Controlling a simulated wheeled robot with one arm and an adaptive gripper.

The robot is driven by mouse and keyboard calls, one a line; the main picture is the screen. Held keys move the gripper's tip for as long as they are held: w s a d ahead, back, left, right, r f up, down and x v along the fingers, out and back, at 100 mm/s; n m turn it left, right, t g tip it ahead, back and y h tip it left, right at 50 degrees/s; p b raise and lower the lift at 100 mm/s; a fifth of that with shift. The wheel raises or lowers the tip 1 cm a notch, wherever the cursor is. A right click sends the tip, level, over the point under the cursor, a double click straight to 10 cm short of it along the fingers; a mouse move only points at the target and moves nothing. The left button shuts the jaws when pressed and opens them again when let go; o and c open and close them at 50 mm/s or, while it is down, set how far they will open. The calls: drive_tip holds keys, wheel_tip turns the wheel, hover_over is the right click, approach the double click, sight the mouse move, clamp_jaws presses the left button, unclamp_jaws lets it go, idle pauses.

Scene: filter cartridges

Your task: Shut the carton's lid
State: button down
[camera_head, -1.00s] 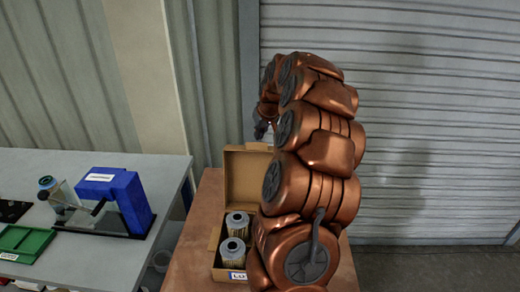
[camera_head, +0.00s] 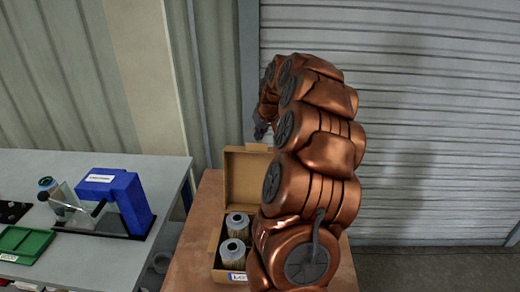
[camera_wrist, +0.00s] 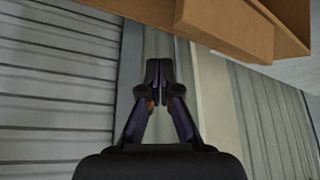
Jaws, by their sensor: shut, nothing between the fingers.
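The carton (camera_head: 216,240) is a brown cardboard box on a brown table, partly hidden by my arm. Its lid (camera_head: 245,172) stands open, upright at the carton's far side. Two pale filter cartridges (camera_head: 236,226) stand inside the carton. My gripper (camera_head: 262,130) is small and partly hidden in the head view, just above and behind the lid's top edge. In the wrist view my gripper (camera_wrist: 158,72) has its fingers together and empty. Brown cardboard (camera_wrist: 235,28) shows at the top of that view, apart from the fingertips.
The brown table (camera_head: 190,262) carries the carton. A grey bench (camera_head: 150,165) to the left holds a blue device (camera_head: 125,195) and a green tray (camera_head: 25,243). A wall and a ribbed shutter (camera_head: 430,130) stand behind.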

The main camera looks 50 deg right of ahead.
sight(257, 149)
drive_tip(key=shift+f, duration=0.15)
drive_tip(key=shift+w+d+f+b, duration=0.1)
drive_tip(key=shift+w+f+b, duration=0.05)
drive_tip(key=shift+f+b, duration=0.8)
drive_tip(key=shift+w+f+b, duration=0.1)
drive_tip(key=shift+f+b, duration=0.45)
drive_tip(key=shift+f, duration=0.65)
drive_tip(key=shift+s+a+r+b, duration=0.2)
drive_tip(key=shift+s+a+b, duration=0.9)
drive_tip(key=shift+a+b, duration=0.25)
drive_tip(key=shift+a, duration=0.1)
drive_tip(key=shift+s+a+r+b, duration=0.7)
drive_tip(key=shift+s+a+r, duration=0.1)
drive_tip(key=shift+a+r, duration=0.1)
drive_tip(key=shift+a, duration=0.1)
